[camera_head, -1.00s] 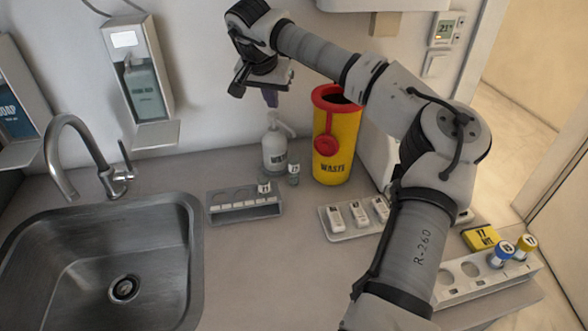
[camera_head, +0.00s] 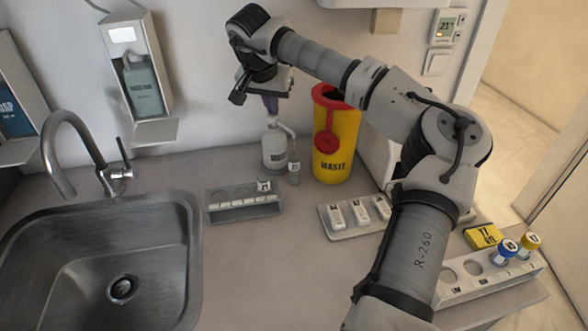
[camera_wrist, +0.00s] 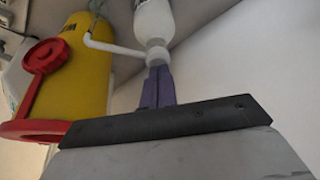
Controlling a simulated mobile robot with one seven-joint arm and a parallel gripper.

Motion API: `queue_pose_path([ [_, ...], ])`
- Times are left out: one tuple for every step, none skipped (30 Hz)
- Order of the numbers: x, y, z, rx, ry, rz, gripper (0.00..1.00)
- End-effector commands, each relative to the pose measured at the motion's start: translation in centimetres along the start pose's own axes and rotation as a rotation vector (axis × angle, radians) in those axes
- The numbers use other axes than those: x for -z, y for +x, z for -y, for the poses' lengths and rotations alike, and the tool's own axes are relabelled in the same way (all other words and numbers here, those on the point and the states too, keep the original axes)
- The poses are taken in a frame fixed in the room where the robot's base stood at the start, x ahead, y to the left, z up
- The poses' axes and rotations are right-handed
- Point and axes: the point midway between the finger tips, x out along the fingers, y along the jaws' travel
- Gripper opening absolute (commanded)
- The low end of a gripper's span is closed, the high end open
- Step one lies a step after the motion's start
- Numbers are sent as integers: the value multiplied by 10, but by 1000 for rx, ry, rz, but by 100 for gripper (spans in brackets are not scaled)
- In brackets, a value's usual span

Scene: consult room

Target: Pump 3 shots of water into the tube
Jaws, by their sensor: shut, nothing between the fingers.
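A white pump bottle (camera_head: 274,150) stands on the counter against the wall, its spout pointing right. It shows upside down in the wrist view (camera_wrist: 153,20). A small clear tube (camera_head: 294,173) with a label stands upright beside the bottle, under the spout end. My gripper (camera_head: 271,106) points down with its purple fingers shut and empty, right at the top of the pump head. In the wrist view the fingertips (camera_wrist: 157,70) meet the pump head (camera_wrist: 157,54) and appear to touch it. The liquid level in the tube is too small to tell.
A yellow waste bin (camera_head: 333,150) with a red lid stands just right of the tube. A grey rack (camera_head: 243,210) is in front, and a tray of white boxes (camera_head: 345,232) lies right of it. The sink (camera_head: 190,240) is at left.

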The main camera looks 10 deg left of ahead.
Motion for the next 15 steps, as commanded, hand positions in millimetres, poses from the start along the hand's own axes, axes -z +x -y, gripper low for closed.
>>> queue_pose_path([
  [-3,4,0,-2,-1,5,0],
  [-3,4,0,-2,-1,5,0],
  [-2,4,0,-2,-1,5,0],
  [-2,4,0,-3,-2,5,0],
  [-2,4,0,-3,-2,6,0],
  [-3,4,0,-3,-2,6,0],
  [-3,4,0,-3,-2,6,0],
  [-3,4,0,-3,-2,6,0],
  [-2,4,0,-3,-2,6,0],
  [-2,3,0,-3,-2,6,0],
  [-2,2,0,-3,-2,6,0],
  [-1,0,0,-3,-2,6,0],
  [0,-1,0,-3,-2,6,0],
  [0,-3,0,-4,-2,6,0],
  [1,-5,0,-4,-2,6,0],
])
